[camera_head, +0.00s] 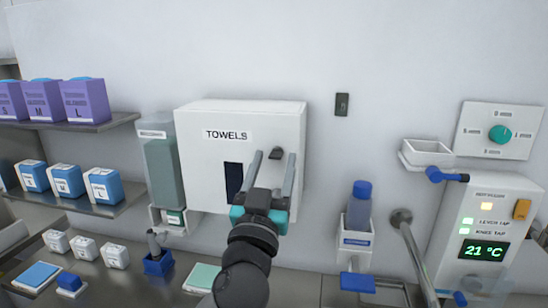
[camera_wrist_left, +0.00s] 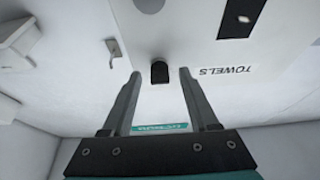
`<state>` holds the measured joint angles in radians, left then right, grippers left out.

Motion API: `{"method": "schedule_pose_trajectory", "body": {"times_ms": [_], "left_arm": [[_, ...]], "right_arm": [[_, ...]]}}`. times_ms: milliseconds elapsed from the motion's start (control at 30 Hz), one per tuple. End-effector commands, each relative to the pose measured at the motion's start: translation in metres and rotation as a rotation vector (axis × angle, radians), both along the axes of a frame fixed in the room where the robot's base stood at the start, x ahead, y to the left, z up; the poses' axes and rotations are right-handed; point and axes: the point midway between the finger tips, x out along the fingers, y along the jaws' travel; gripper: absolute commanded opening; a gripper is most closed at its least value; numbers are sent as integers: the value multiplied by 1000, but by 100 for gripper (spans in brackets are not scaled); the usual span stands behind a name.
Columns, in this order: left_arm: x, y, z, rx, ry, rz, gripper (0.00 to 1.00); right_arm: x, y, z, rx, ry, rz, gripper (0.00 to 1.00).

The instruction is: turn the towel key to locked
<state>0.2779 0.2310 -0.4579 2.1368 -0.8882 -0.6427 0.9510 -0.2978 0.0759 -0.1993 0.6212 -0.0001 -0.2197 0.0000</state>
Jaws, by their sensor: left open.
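The white towel dispenser (camera_head: 205,170), marked TOWELS, hangs on the wall in the middle of the head view. Its small dark key (camera_head: 276,154) sticks out of the front face, right of the label. The key also shows in the left wrist view (camera_wrist_left: 159,72), between the fingertips, with a gap on each side. My left gripper (camera_head: 274,157) is open in front of the dispenser, its fingers pointing at the key. I cannot tell how far the tips are from the face. The key's angle and any lock marking are too small to read. My right gripper is not in view.
A tall greenish container (camera_head: 162,170) stands close left of the dispenser. A blue-capped bottle (camera_head: 359,205) sits in a wall holder at its right. A small dark switch (camera_head: 342,104) is on the wall. Shelves with boxes (camera_head: 85,100) are at the left. The wall above is clear.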

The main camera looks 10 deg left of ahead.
Motion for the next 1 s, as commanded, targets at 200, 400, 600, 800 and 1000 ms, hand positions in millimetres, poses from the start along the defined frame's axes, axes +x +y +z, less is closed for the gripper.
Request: {"method": "schedule_pose_trajectory", "body": {"times_ms": [200, 400, 600, 800, 1000], "left_arm": [[0, 0, 0, 1, 0, 0, 60], [0, 0, 0, 1, 0, 0, 39], [0, 0, 0, 1, 0, 0, 16], [0, 0, 0, 1, -1, 1, 0], [0, 0, 0, 1, -1, 1, 0]], "right_arm": [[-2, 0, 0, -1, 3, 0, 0], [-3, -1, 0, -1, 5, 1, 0], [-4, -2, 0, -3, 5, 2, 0], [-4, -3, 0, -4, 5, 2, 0], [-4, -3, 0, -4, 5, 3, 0]]}}
